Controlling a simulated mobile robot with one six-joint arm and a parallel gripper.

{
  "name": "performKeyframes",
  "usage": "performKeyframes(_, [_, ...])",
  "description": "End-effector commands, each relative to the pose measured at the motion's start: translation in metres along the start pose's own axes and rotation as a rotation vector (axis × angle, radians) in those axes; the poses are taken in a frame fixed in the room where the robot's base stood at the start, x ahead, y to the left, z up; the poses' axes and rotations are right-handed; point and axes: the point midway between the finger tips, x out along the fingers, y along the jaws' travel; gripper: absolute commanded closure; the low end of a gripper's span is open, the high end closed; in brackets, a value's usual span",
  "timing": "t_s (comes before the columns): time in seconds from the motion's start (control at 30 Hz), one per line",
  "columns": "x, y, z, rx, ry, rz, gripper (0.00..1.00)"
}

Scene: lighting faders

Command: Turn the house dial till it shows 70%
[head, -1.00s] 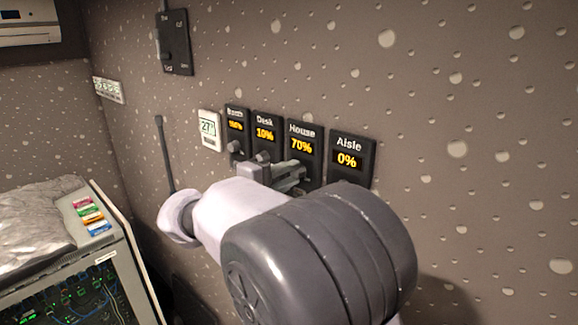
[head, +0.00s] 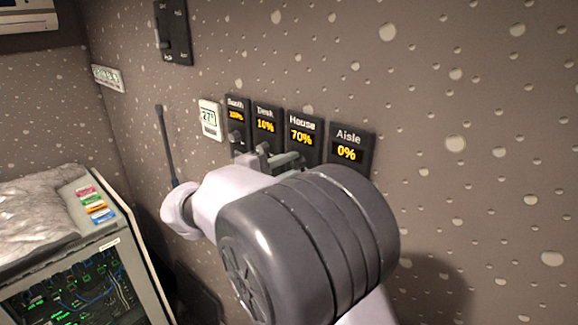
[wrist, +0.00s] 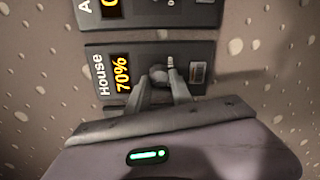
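The house dial is a dark panel (head: 304,137) labelled House. Its yellow readout shows 70%, and the wrist view shows the same 70% on this panel (wrist: 100,70). Its small grey knob (wrist: 164,74) sits right of the readout in the wrist view. My gripper (wrist: 163,82) is in front of the knob, with one fingertip on each side of it. The fingers stand apart and look open; whether either touches the knob is hard to tell. In the head view my gripper (head: 284,162) and wrist hide the panel's lower part.
The Aisle panel (head: 350,150) at 0% is to the right. The Desk panel (head: 266,125) at 10% and the Booth panel (head: 236,116) are close on the left, beside a white thermostat (head: 210,121). An equipment rack (head: 135,262) stands at lower left.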

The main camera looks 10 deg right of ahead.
Motion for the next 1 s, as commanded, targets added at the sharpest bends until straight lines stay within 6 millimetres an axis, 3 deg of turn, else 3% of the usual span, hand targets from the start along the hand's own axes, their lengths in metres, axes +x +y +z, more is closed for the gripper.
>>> performKeyframes(0.03, [0.000,0.000,0.000,0.000,0.000,0.000,0.63])
performKeyframes(0.1, [0.000,0.000,0.000,0.000,0.000,0.000,0.53])
performKeyframes(0.37, [0.000,0.000,0.000,0.001,0.000,0.000,0.53])
performKeyframes(0.5, [-0.011,0.001,-0.001,0.001,0.002,0.001,0.53])
performKeyframes(0.57, [-0.023,0.001,-0.001,0.002,0.004,0.001,0.53])
performKeyframes(0.9, [-0.130,0.001,-0.001,0.001,0.005,0.001,0.53])
performKeyframes(1.0, [-0.153,0.001,-0.001,0.001,0.004,0.001,0.53])
